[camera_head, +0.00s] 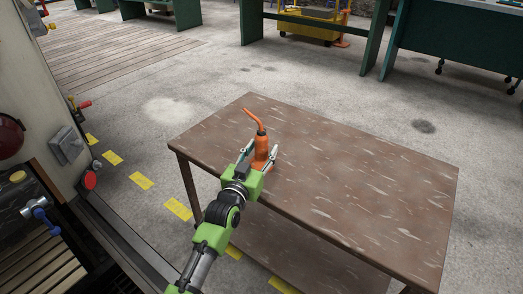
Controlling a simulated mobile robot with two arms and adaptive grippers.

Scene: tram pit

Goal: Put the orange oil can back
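The orange oil can (261,149), with a dark collar and a thin bent spout, stands upright on the brown, scuffed table (350,178), near its left end. My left gripper (262,156) reaches in from the lower left, just above the tabletop. Its two fingers are spread, one on each side of the can's lower body. The fingers look apart from the can, and the green gripper body hides part of its base. My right gripper is out of view.
The rest of the tabletop is bare, and a lower shelf (300,257) shows beneath it. A wall with a red knob (90,180) and a blue-handled vise (40,208) are at left. Green benches (450,35) and a yellow cart (305,27) stand behind. Concrete floor between is open.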

